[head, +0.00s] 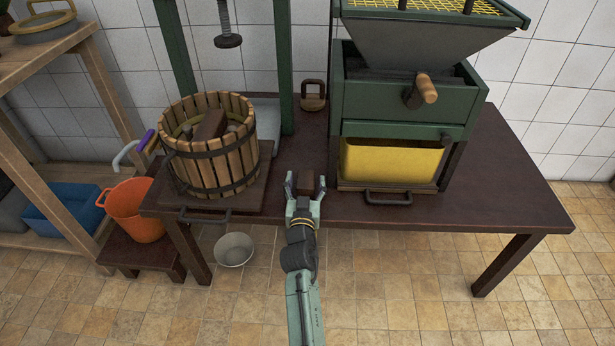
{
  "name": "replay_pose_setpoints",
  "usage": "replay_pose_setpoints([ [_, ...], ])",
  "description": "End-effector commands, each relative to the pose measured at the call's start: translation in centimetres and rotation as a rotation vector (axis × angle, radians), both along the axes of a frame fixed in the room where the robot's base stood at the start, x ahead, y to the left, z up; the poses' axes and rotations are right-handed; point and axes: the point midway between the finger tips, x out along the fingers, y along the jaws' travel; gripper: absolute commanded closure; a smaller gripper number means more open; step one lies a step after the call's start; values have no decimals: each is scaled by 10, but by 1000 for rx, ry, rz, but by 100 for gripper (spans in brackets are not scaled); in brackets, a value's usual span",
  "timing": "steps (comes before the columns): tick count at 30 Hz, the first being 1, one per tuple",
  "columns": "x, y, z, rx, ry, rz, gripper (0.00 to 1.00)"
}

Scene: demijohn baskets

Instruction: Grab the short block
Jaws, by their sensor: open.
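A short dark brown block (307,181) is on the dark table (500,190), near its front edge. My gripper (306,184) is open, and its two fingertips appear to either side of this block in the picture. I cannot tell whether the fingers touch it or how high they are above the table. Another brown wooden block (211,125) sits inside the slatted press basket (215,160) at the left; its lower part is hidden by the basket.
A green crusher (405,95) with a yellow bin (392,160) stands right of my gripper. A press post (285,60) and a dark weight with a handle (313,97) are behind. An orange bucket (140,210) stands at left. The table's right part is clear.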

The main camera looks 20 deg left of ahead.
Motion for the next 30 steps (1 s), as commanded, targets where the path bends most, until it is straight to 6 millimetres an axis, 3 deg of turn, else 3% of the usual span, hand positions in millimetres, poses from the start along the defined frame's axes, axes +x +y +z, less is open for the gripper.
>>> replay_pose_setpoints([
  [5,1,0,1,1,-2,1,35],
  [30,1,0,1,1,-2,1,89],
])
